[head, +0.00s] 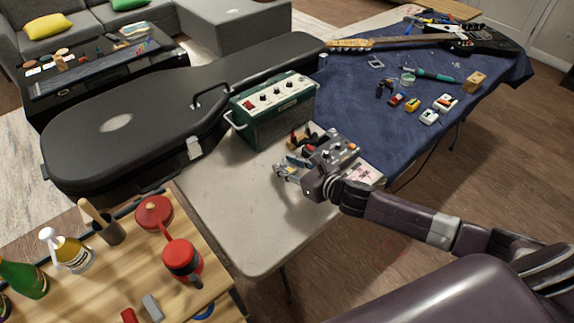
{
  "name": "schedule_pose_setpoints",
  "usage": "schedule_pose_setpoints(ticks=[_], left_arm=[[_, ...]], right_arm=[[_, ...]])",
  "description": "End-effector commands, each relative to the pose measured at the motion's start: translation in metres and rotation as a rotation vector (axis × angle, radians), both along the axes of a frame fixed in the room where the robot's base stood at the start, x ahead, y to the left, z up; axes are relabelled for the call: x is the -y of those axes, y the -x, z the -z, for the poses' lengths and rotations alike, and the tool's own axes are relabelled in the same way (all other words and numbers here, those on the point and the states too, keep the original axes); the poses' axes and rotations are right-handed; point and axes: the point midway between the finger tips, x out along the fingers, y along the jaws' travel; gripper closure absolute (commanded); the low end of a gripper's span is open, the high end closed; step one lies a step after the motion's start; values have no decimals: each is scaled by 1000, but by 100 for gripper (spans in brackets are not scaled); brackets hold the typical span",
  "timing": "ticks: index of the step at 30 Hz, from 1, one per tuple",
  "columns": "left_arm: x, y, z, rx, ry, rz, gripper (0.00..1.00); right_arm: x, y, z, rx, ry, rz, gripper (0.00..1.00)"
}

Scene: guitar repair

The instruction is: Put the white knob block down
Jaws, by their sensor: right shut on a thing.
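My right gripper (284,172) is over the pale table (225,215), in front of the green amplifier. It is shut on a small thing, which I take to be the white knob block. The fingers and the gripper body largely hide it, so its shape and its gap to the table top cannot be told. My left gripper is not in view.
The green amplifier (272,108) and black guitar case (130,130) stand behind the gripper. Several small blocks and a guitar (460,38) lie on the blue cloth (385,130). The table's front left is clear.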

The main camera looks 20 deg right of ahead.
Motion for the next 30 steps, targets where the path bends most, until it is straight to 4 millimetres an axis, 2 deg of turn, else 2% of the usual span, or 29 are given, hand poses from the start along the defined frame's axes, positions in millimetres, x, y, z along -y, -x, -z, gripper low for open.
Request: schedule_pose_setpoints(ticks=[2, 3, 8, 17, 20, 23, 30], left_arm=[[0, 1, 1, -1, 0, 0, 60], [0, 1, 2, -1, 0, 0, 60], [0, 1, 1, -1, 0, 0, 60], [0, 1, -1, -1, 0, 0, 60], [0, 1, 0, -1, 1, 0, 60], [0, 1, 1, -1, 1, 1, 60], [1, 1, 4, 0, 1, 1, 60]], right_arm=[[0, 0, 2, 0, 0, 0, 93], [0, 0, 3, 0, 0, 0, 68], [0, 0, 2, 0, 0, 0, 51], [0, 0, -1, 0, 0, 0, 51], [3, 6, -2, -2, 2, 0, 51], [7, 19, -7, -1, 2, -2, 51], [24, 64, -25, -4, 3, -1, 51]])
